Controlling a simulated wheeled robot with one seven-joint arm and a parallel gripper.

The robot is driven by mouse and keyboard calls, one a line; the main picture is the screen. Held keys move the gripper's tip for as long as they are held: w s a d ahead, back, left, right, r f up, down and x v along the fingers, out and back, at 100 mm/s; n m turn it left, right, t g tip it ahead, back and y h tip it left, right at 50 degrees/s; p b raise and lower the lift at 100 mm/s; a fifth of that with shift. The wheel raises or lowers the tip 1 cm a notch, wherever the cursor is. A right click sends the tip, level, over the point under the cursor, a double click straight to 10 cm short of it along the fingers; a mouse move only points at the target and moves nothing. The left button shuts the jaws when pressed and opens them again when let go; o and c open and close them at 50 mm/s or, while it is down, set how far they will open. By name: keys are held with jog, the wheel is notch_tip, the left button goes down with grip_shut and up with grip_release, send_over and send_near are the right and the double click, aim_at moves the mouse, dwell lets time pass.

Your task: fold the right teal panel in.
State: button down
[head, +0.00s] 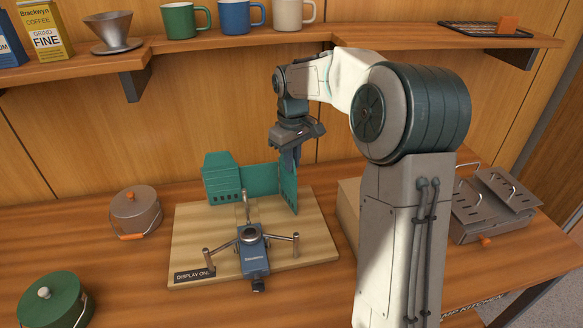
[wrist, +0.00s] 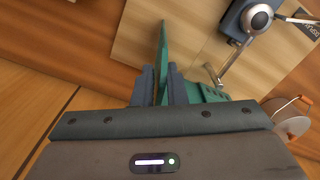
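The teal windscreen (head: 240,180) stands upright at the back of a wooden board, behind a small blue camp stove (head: 253,252). Its left panel (head: 218,178) stands at the left end. Its right teal panel (head: 289,186) is angled forward from the middle section, along the stove's right side. My gripper (head: 290,155) is above this panel, pointing down, with its fingers at the panel's top edge. In the wrist view the right panel (wrist: 162,45) runs between the two fingers (wrist: 161,88), with little or no gap, and my gripper looks shut on it.
The board (head: 190,240) carries a "DISPLAY ONLY" sign (head: 194,274). A grey pot (head: 136,213) and a green pot (head: 52,302) stand to the left. A box (head: 349,200) and a folded metal grill (head: 492,205) are at the right. A shelf (head: 370,38) with mugs runs above.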

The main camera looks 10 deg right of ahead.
jog(key=shift+s+a, duration=0.15)
jog(key=shift+a, duration=1.1)
jog(key=shift+a, duration=1)
jog(key=shift+w+a+p, duration=0.55)
jog(key=shift+w+a, duration=0.1)
jog(key=shift+a, duration=0.35)
